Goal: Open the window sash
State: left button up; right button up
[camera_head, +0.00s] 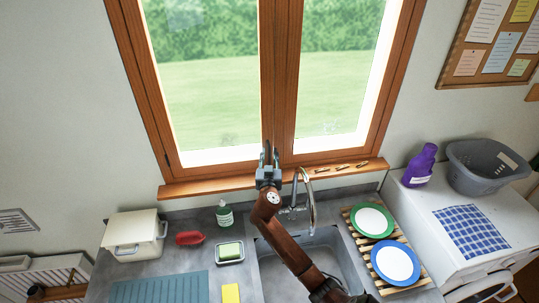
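The window has a left sash (271,65) and a right sash (292,65) in brown wooden frames, with lawn and hedge behind the glass. Their middle stiles stand side by side, and I see no clear gap between them. My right gripper (268,152) is at the lower end of the middle stiles, just above the sill, pointing up. Its fingers look close together, but whether they are shut or touch anything is too small to tell. No window handle is visible; the gripper may cover one. I cannot make out my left gripper.
A curved tap (311,200) rises beside my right arm, over the sink (338,250). A soap bottle (225,216) and cream bin (134,236) stand left. Clothes pegs (342,167) lie on the sill (215,185). Plates (395,262) and a purple bottle (420,166) are right.

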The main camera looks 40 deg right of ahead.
grip_shut()
dwell(0.6)
